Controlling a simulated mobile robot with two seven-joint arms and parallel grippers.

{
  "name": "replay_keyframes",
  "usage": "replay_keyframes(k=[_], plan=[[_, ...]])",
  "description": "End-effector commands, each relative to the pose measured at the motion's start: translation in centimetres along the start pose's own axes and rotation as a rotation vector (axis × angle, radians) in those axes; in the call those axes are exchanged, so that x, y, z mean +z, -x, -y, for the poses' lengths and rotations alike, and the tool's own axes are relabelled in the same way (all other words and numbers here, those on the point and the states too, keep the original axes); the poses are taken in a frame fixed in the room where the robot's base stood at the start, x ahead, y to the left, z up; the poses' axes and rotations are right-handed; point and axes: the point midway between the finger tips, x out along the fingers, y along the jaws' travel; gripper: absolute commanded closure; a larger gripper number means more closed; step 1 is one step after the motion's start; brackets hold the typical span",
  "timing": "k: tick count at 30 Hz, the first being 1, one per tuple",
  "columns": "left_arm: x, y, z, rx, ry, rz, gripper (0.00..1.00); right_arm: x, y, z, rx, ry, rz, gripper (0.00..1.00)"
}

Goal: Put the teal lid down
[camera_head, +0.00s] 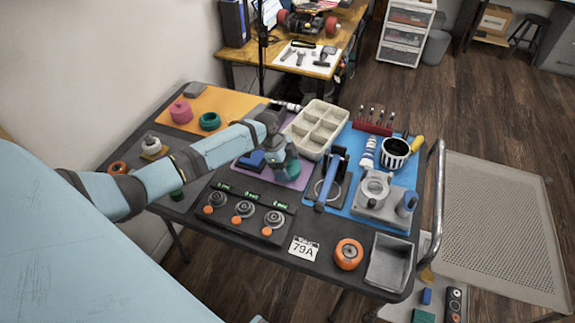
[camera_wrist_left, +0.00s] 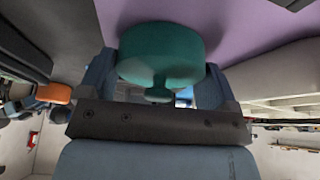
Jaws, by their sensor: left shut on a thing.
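My left gripper (camera_head: 286,166) is over the purple mat (camera_head: 298,184), between the cream compartment tray and the dark panel with dials. In the left wrist view its two fingers (camera_wrist_left: 162,75) are shut on the teal lid (camera_wrist_left: 160,45), a rounded teal piece with a small knob. The lid shows only partly in the head view (camera_head: 294,169), behind the fingers. I cannot tell whether the lid touches the purple mat. My right gripper is not in view.
The cream tray (camera_head: 316,128) stands just behind the gripper. A blue-handled tool (camera_head: 330,178) stands to the right. The dark dial panel (camera_head: 243,211) lies in front. Some purple mat is bare.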

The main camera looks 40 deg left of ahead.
Motion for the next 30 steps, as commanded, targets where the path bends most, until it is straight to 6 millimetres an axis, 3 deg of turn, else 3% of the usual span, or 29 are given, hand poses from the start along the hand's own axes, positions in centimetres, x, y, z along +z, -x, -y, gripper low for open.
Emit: replay_keyframes(k=[2, 3, 4, 14, 30], plan=[[0.1, -0.3, 0.0, 0.000, 0.000, 0.000, 0.39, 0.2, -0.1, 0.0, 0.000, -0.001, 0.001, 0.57], [0.1, -0.2, 0.0, 0.000, 0.000, 0.000, 0.07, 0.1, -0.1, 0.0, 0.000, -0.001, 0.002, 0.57], [0.1, -0.2, 0.0, 0.000, 0.000, 0.000, 0.00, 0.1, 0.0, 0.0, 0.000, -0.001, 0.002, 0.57], [-0.1, 0.5, 0.0, -0.001, -0.001, 0.000, 0.00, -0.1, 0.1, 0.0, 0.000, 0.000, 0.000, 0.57], [0.0, 10.6, 0.1, -0.001, -0.001, 0.001, 0.00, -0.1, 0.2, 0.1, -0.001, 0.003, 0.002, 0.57]])
